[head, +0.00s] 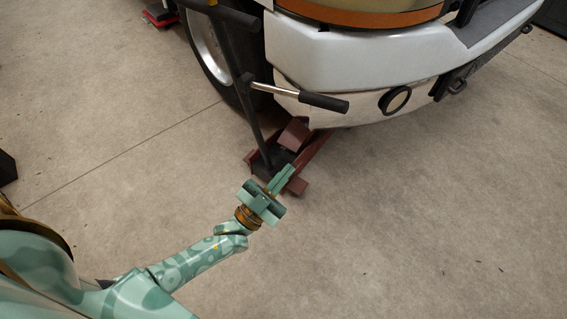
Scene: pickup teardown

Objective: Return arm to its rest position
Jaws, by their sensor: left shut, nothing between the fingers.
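My left arm (190,262) comes in from the lower left and reaches up toward the picture's middle. My left gripper (284,176) is green, shut and empty. In the picture its fingertips overlap the front end of a dark red floor jack (318,146); I cannot tell whether they touch it. My right gripper is not in view.
The white pickup (350,57) fills the top right, with its wheel (208,48) and round lamp (395,100). A black bar with a handle (323,102) rises from the jack. A red object (160,17) lies at top left. Bare concrete floor (440,220) is clear at right.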

